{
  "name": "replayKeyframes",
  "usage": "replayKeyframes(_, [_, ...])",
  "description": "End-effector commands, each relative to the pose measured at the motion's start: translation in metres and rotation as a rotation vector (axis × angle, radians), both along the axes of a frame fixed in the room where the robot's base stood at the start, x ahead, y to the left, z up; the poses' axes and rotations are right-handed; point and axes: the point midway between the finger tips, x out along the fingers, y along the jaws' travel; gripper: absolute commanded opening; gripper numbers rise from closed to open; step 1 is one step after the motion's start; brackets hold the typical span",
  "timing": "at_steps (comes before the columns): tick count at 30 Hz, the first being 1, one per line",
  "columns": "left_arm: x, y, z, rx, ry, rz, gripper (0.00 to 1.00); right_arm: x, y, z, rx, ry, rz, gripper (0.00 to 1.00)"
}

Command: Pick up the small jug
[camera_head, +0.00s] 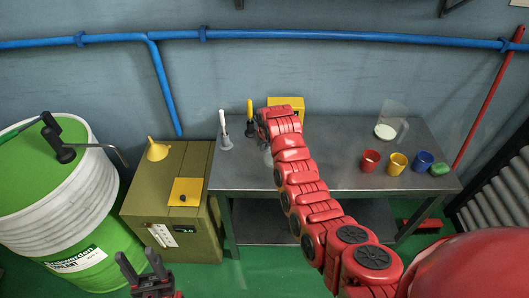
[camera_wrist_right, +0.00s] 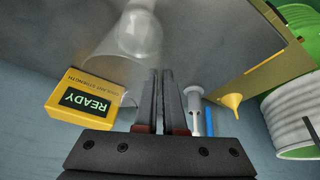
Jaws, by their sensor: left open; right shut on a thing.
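A small clear jug (camera_wrist_right: 142,55) shows in the right wrist view, its see-through body just beyond my right fingers. My right gripper (camera_wrist_right: 161,85) is shut on a thin part of it; whether that is rim or handle I cannot tell. In the head view my right gripper (camera_head: 262,122) is over the back left of the grey table, and my red arm hides most of this jug. Another clear jug (camera_head: 391,123) with white contents stands at the table's back right. My left gripper (camera_head: 148,273) is open and empty at the bottom left, away from the table.
The grey table (camera_head: 335,145) holds a yellow READY box (camera_wrist_right: 90,98), a white upright tool (camera_head: 224,132), and red (camera_head: 370,161), yellow (camera_head: 397,163) and blue (camera_head: 423,161) cups. A green cabinet (camera_head: 150,210) with a yellow funnel (camera_head: 156,150) stands left, beside a white-green drum (camera_head: 60,210).

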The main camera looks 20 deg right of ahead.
Motion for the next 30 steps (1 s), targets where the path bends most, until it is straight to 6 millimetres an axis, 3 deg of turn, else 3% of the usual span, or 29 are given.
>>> replayKeyframes(2, [0.000,0.000,-0.010,0.000,0.000,0.000,0.50,0.002,0.000,0.008,0.000,-0.010,0.000,0.00])
replayKeyframes(8, [0.000,0.000,-0.012,0.000,0.000,0.000,0.50,-0.014,0.003,0.009,0.000,-0.008,0.002,0.00])
replayKeyframes(28, [0.000,0.000,-0.034,0.000,0.000,0.000,0.50,-0.078,0.009,0.014,0.000,-0.008,0.000,0.00])
replayKeyframes(29, [0.000,0.000,-0.034,0.000,0.000,0.000,0.50,-0.081,0.009,0.016,0.000,-0.009,0.001,0.00])
replayKeyframes(30, [0.000,0.000,-0.021,0.000,0.001,0.000,0.50,-0.087,0.010,0.022,0.001,-0.004,0.002,0.00])
